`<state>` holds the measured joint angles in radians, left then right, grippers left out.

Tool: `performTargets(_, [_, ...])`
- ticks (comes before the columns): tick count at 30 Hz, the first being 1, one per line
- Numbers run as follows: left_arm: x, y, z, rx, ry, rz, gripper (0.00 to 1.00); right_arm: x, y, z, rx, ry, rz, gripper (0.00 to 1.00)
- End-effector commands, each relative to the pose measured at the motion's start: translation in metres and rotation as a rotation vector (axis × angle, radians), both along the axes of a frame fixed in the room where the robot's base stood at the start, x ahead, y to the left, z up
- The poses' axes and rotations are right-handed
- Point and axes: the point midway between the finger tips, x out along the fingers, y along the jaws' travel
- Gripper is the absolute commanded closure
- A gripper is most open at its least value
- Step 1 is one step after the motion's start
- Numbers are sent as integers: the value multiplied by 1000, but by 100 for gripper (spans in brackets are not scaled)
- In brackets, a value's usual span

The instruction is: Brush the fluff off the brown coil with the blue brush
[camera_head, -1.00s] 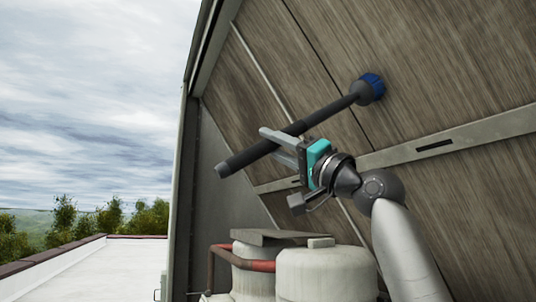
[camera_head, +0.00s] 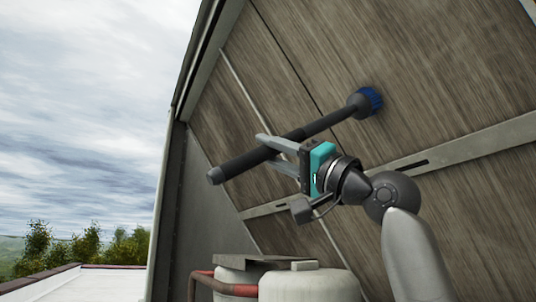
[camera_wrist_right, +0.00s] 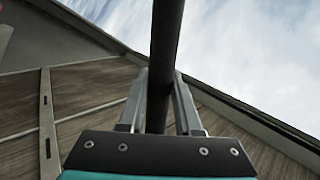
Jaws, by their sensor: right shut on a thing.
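My right gripper (camera_head: 272,150) is shut on the dark handle of the blue brush (camera_head: 369,101). The handle slants from lower left to upper right, and the round blue bristle head is at its upper right end, at or very near the brown coil (camera_head: 330,50). I cannot tell whether the bristles touch it. In the right wrist view the handle (camera_wrist_right: 165,60) runs between the two fingers (camera_wrist_right: 160,105); the brush head is out of that view. The coil is a large brown-grey finely streaked panel. I cannot make out separate fluff on it. My left gripper is not in view.
A metal strap (camera_head: 460,143) with a slot crosses the coil. A grey housing wall (camera_head: 195,200) edges it at left. Below stand pale tanks (camera_head: 310,286) with a red pipe (camera_head: 203,282). Open sky and a white roof (camera_head: 100,284) lie to the left.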

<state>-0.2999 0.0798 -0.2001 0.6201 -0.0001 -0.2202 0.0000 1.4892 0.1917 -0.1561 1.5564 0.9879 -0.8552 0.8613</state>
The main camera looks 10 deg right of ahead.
Motion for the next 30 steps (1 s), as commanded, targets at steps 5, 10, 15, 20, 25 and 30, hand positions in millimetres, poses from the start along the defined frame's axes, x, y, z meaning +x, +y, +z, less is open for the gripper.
performTargets(5, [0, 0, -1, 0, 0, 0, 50, -2, -2, 2, 3, -7, -4, 100])
performTargets(10, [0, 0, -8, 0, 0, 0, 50, -12, -6, 1, 2, -9, -4, 100])
performTargets(15, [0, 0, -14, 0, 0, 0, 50, -24, -10, 1, 3, -8, -5, 100])
performTargets(20, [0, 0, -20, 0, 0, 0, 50, -36, -14, 1, 3, -9, -5, 100])
performTargets(25, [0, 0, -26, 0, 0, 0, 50, -48, -18, 2, 2, -9, -4, 100])
performTargets(30, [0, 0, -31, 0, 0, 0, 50, -60, -23, 2, 2, -9, -4, 100])
